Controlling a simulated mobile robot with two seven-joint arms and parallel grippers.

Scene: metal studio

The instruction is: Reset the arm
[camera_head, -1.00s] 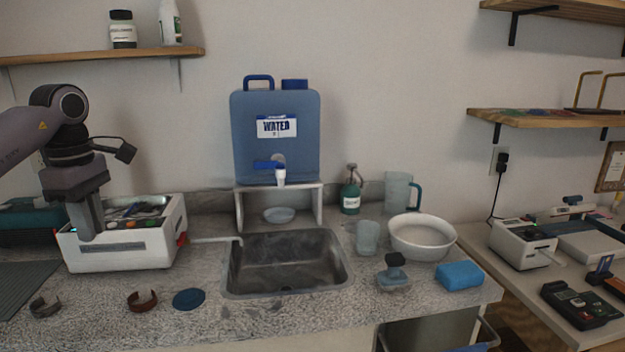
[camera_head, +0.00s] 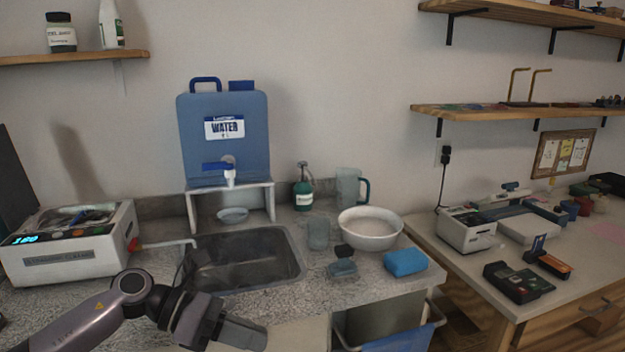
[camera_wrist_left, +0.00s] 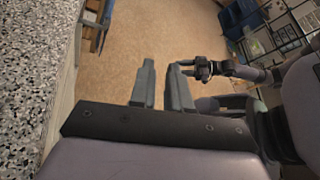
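My left gripper (camera_head: 243,335) is low in the head view, in front of the counter's front edge below the sink (camera_head: 240,262). In the left wrist view its two fingers (camera_wrist_left: 162,84) stand a little apart with only the floor behind the gap; it holds nothing. My left arm comes in from the lower left, bent at the elbow. My right arm shows at the right of the left wrist view, with its gripper (camera_wrist_left: 203,70) small there; I cannot tell whether that is open or shut. It is not in the head view.
The speckled counter (camera_wrist_left: 32,70) runs along the left of the wrist view, close to the left gripper. A white box-shaped device (camera_head: 75,250) stands at the counter's left. The floor (camera_wrist_left: 150,40) is clear.

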